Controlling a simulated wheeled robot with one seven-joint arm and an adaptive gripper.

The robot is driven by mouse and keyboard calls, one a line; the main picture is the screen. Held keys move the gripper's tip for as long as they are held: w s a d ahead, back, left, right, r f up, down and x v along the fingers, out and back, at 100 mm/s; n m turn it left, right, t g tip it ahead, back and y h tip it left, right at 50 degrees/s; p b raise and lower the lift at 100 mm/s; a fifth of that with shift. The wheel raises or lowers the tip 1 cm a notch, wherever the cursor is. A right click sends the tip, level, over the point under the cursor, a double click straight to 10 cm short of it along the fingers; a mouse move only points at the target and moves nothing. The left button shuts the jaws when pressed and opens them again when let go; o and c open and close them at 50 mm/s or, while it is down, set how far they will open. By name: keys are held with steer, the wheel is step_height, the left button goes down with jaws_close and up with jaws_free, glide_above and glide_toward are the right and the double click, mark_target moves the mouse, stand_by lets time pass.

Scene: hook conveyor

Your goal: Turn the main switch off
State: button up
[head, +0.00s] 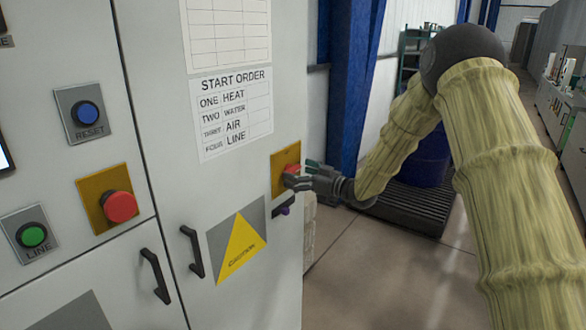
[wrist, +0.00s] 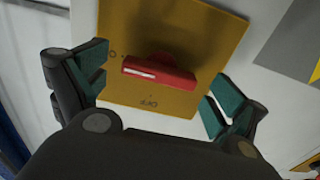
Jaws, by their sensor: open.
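The main switch is a red rotary handle (wrist: 168,74) on a yellow plate (wrist: 205,35). In the wrist view it lies across the plate, with a white line at its left end, on the side of a small mark I cannot fully read. An "OFF" label sits at the plate's lower edge there. My gripper (wrist: 155,88) is open, its green-padded fingers on either side of the handle with gaps. In the head view my gripper (head: 300,178) is at the plate (head: 281,163) on the cabinet's right side and hides much of the red handle (head: 291,170).
The grey cabinet (head: 170,120) also carries a red mushroom button (head: 120,206), a green LINE button (head: 33,235), a blue RESET button (head: 88,112) and black door handles (head: 192,252). A small purple-black part (head: 284,210) sits below my gripper.

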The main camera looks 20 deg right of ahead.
steer(key=shift+x, duration=1.05)
steer(key=shift+c, duration=0.4)
steer(key=c, duration=0.9)
steer(key=shift+c, duration=0.2)
